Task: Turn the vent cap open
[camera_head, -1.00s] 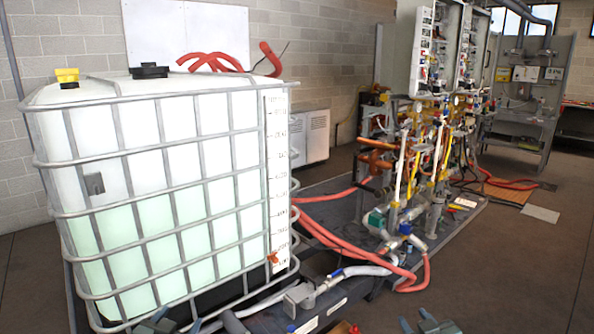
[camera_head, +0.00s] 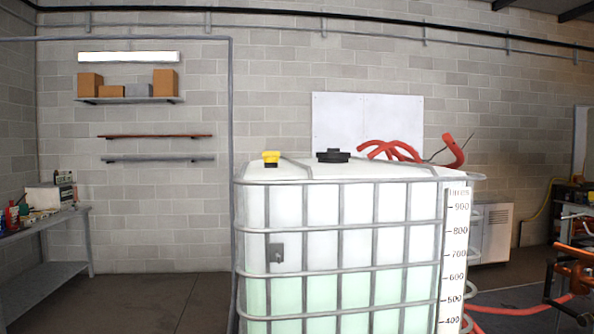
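A white caged liquid tank (camera_head: 390,215) stands right of centre, with pale green liquid showing in its lower part. A yellow cap (camera_head: 271,159) sits on the tank's top near the left edge. A larger black cap (camera_head: 333,156) sits further right on the top. Which of the two is the vent cap I cannot tell for sure. Neither of my grippers shows in the view, and nothing touches the caps.
Red hoses (camera_head: 392,150) lie on the tank's top at the back right. A workbench (camera_head: 60,214) with bottles stands at the left. Shelves (camera_head: 150,100) hang on the block wall. The floor between bench and tank is clear.

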